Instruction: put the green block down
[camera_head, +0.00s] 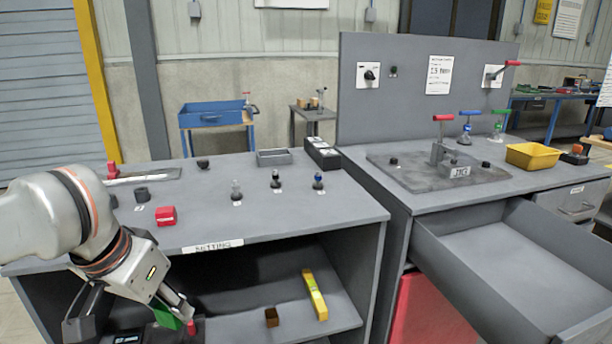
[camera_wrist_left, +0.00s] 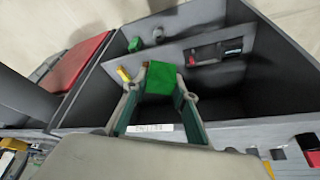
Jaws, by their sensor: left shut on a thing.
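The green block (camera_head: 166,313) is held in my left gripper (camera_head: 180,312), in front of the open shelf of the left bench (camera_head: 255,230). In the left wrist view the green block (camera_wrist_left: 159,78) sits between the two fingertips of the left gripper (camera_wrist_left: 162,82), which are shut on it. Below it in that view lies the grey shelf (camera_wrist_left: 215,70); whether the block touches anything there I cannot tell. My arm hides part of the shelf's left side in the head view. My right gripper is not in view.
On the shelf are a yellow level (camera_head: 315,295), a brown block (camera_head: 271,316) and a small red thing (camera_head: 191,327). A red block (camera_head: 166,215) and small knobs stand on the benchtop. An open drawer (camera_head: 510,270) juts out at right. The shelf's middle has free room.

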